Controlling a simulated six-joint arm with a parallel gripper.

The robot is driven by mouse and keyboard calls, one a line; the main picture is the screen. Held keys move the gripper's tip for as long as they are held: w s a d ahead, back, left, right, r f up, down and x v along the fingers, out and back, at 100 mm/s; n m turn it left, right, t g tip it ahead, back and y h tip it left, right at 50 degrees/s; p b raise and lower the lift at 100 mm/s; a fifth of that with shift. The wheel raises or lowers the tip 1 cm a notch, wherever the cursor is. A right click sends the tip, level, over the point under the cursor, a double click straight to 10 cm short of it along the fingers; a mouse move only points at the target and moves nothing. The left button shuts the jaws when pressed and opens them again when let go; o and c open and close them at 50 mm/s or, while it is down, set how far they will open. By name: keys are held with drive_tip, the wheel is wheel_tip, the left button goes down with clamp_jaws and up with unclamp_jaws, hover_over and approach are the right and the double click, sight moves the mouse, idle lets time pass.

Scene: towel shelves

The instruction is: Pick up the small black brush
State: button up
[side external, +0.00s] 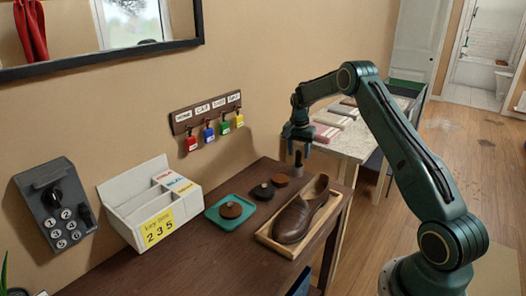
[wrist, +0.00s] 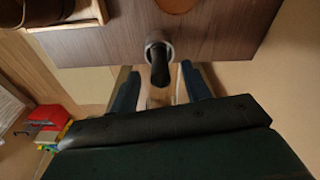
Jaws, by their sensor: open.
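A small black brush (wrist: 160,70) stands in a grey round cup (wrist: 153,42) near the dark table's edge, its black end toward the wrist camera. In the side external view the brush (side external: 298,159) is a small dark upright shape just under my gripper (side external: 298,148). In the wrist view my gripper (wrist: 160,90) is open, one finger to each side of the brush's end with gaps between. The brush's lower part is hidden in the cup. I cannot tell whether the fingertips are down at the brush's height.
A brown shoe (side external: 300,213) lies in a wooden tray (side external: 272,243) close by. A dark round item (side external: 263,190), a brown one (side external: 281,180) and a teal tray (side external: 214,215) are left of the cup. A white box (side external: 125,205) stands farther left.

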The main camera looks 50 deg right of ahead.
drive_tip(key=shift+d+f, duration=0.15)
drive_tip(key=shift+f, duration=1.05)
clamp_jaws()
drive_tip(key=shift+r, duration=0.15)
wheel_tip(320, 180, up, 20)
idle(0.3)
idle(0.5)
